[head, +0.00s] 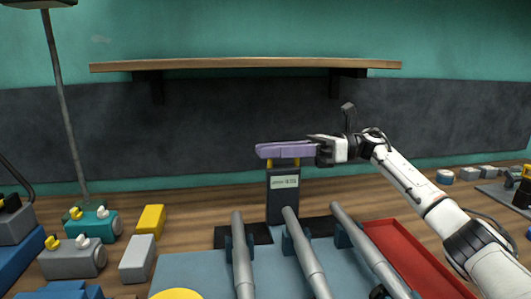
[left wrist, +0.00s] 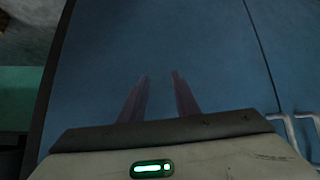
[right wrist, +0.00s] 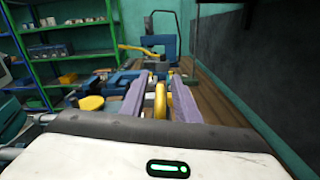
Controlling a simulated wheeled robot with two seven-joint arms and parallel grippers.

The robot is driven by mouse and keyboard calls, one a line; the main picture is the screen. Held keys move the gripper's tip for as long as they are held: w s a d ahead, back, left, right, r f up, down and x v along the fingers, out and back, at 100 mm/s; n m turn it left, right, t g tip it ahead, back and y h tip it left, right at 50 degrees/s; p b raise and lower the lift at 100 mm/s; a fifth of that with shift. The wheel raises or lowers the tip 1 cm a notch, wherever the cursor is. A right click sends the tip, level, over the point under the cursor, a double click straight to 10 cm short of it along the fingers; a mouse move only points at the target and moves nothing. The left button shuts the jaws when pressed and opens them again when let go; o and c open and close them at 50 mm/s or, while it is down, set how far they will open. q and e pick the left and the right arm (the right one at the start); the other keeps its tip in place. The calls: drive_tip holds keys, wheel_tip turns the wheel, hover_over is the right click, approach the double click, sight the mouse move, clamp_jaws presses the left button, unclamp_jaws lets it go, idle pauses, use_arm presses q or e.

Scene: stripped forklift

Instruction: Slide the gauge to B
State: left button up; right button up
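The gauge (head: 283,200) is a dark upright block with a pale label, its text too small to read, standing behind the grey rods. Yellow parts at its top show just under the purple fingers of my right gripper (head: 262,150). In the right wrist view its yellow handle (right wrist: 160,101) stands between the two fingers, with a narrow gap seeming to show on both sides; the fingers are open around it. My left gripper (left wrist: 160,76) shows only in the left wrist view, open and empty over a plain blue surface. I cannot make out a B mark.
Three grey rods (head: 303,252) rise from a blue mat (head: 210,265) in front of the gauge. A red tray (head: 415,262) lies at right. Grey and yellow blocks (head: 150,220) and a teal part (head: 92,224) stand at left. A wooden shelf (head: 245,64) hangs on the wall behind.

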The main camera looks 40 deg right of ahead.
drive_tip(key=v, duration=0.8)
drive_tip(key=shift+s+d+b, duration=0.2)
drive_tip(key=shift+d+b, duration=0.1)
drive_tip(key=shift+b, duration=0.15)
